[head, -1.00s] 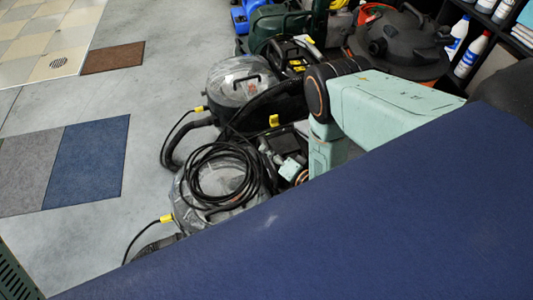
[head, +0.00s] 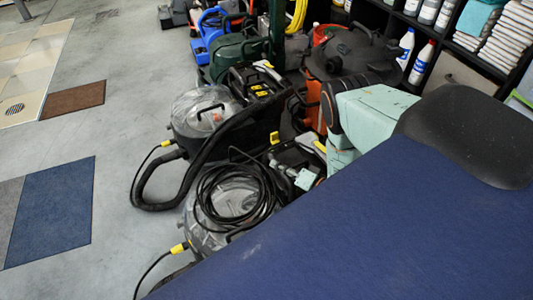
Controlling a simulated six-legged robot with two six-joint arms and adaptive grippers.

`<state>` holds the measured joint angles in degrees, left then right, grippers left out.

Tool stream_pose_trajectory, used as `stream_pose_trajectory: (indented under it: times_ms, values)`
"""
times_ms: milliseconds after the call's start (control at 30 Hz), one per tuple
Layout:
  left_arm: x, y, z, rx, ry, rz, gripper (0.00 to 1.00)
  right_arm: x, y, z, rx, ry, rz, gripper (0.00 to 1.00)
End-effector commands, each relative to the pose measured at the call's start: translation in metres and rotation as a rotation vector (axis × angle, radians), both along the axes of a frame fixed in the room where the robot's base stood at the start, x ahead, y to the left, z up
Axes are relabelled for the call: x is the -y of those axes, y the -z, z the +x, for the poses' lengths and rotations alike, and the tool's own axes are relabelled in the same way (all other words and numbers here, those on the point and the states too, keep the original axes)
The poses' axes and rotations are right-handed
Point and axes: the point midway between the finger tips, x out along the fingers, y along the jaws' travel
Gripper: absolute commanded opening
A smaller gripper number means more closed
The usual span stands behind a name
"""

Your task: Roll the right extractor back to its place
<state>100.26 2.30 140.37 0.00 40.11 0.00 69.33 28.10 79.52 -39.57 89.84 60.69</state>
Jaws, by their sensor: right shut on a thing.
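The near extractor (head: 206,241) has a clear round tank with a coiled black cable on top, and stands at the lower middle of the head view. My right gripper (head: 297,175) is at its upper right side, shut on what looks like its handle; the fingertips are small and partly hidden among dark parts. A second, similar extractor (head: 205,110) with a clear dome stands just behind it, a black hose looping at its left. The lower part of the near extractor is hidden. My left gripper is out of view.
A dark-topped orange vacuum (head: 355,55) and a green machine (head: 226,57) stand behind. Shelves with white bottles (head: 421,63) line the right. Open grey floor (head: 125,130) lies left, with a blue floor pad (head: 52,212) and a brown mat (head: 73,100).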

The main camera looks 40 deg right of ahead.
Motion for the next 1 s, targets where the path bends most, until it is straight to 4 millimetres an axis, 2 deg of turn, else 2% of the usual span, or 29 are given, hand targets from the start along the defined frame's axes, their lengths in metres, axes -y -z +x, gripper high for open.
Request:
stream_pose_trajectory:
  times_ms: [200,633,667,900,1000]
  values:
    - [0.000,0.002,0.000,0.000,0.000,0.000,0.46,0.015,-0.001,-0.002,0.004,-0.003,0.000,0.00]
    - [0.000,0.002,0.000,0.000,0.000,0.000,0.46,0.020,-0.002,-0.004,0.003,0.004,-0.002,0.00]
    - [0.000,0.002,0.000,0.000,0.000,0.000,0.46,0.020,-0.002,-0.004,0.004,0.004,-0.003,0.26]
    - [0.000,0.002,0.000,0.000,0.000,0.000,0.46,0.018,-0.001,-0.004,0.002,-0.001,0.000,0.47]
    - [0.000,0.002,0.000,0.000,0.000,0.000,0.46,0.017,-0.001,-0.004,0.001,-0.002,0.000,0.47]
